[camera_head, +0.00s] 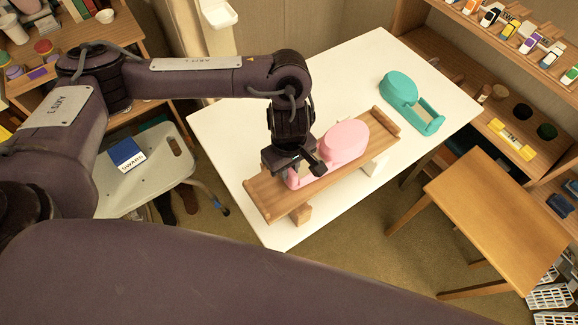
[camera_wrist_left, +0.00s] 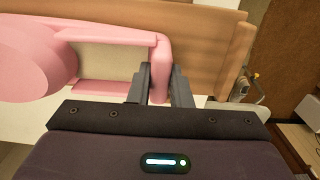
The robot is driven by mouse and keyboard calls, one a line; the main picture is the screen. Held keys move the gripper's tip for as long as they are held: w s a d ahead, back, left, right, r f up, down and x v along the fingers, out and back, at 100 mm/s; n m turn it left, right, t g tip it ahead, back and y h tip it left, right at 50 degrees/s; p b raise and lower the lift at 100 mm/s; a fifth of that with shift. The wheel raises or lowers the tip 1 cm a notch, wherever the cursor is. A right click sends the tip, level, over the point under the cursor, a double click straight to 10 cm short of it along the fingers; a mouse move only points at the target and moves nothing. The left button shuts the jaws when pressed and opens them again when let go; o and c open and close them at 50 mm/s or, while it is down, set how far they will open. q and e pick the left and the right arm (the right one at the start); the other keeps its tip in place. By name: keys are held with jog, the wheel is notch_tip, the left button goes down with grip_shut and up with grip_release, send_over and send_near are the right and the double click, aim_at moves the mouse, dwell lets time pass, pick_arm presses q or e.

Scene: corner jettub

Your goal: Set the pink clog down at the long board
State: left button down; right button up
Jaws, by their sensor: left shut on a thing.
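The pink clog (camera_head: 345,141) has a rounded closed toe and a thin heel band. It is over the long wooden board (camera_head: 272,198), toe pointing to the upper right, and looks level. Whether its sole rests on the board cannot be told. My left gripper (camera_head: 302,172) is at the clog's heel end. In the left wrist view my left fingers (camera_wrist_left: 160,88) are shut on the pink heel band (camera_wrist_left: 162,55), with the board (camera_wrist_left: 205,42) behind it. The gripper hides part of the heel in the head view. My right gripper is not in view.
The board stands on blocks on a white table (camera_head: 232,130). A teal clog (camera_head: 400,88) lies at the table's far right. A grey stool (camera_head: 150,172) with a blue box (camera_head: 126,154) is at left; a wooden table (camera_head: 500,205) is at right. White tabletop is bare around the board.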

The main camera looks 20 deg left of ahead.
pick_arm(q)
jog(key=shift+f, duration=0.15)
jog(key=c, duration=1.3)
grip_release()
jog(key=shift+r, duration=0.3)
notch_tip(320, 180, up, 12)
jog(key=shift+f+p, duration=0.1)
jog(key=shift+p, duration=0.55)
jog(key=shift+s, duration=0.1)
